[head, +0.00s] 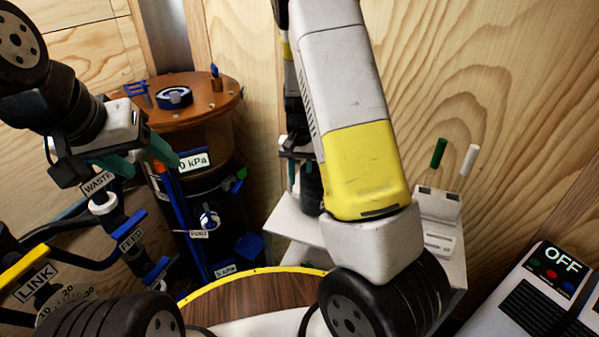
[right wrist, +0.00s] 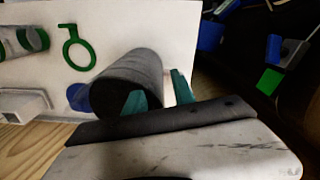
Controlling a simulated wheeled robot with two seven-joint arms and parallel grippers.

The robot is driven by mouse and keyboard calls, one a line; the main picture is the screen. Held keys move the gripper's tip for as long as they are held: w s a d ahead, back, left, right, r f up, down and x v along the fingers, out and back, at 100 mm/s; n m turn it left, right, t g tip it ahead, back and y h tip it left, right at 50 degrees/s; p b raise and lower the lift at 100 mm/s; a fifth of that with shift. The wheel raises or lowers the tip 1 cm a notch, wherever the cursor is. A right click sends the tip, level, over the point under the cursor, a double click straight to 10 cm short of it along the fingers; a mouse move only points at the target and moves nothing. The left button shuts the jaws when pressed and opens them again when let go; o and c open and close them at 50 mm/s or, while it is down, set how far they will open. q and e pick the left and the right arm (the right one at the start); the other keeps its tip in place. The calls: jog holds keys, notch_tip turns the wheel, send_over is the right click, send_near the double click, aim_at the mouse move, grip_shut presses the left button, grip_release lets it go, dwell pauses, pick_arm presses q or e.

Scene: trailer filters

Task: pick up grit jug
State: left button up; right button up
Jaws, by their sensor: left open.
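A dark grey cylinder (right wrist: 128,82) with a blue part at its far end fills the middle of the right wrist view; it may be the grit jug, but no label shows. The teal fingers of my right gripper (right wrist: 160,96) stand apart at its near end. One finger overlaps the cylinder and a pale strip shows by the other; whether they grip it is unclear. In the head view my right gripper (head: 297,155) is partly hidden behind my arm, above the white stand. My left gripper (head: 135,158) is open and empty, in front of the brown tank.
The brown tank (head: 190,112) stands at the back left, with blue pipes and the WASTE (head: 97,183) and FEED (head: 131,239) labels nearby. A white stand (head: 300,225) holds a green and a white stick at right. A control box (head: 550,290) reads OFF. A round wooden top (head: 255,298) lies in front.

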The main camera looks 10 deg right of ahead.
jog(key=shift+f, duration=0.45)
jog(key=shift+c, duration=0.2)
grip_shut()
jog(key=shift+r, duration=0.1)
dwell(0.8)
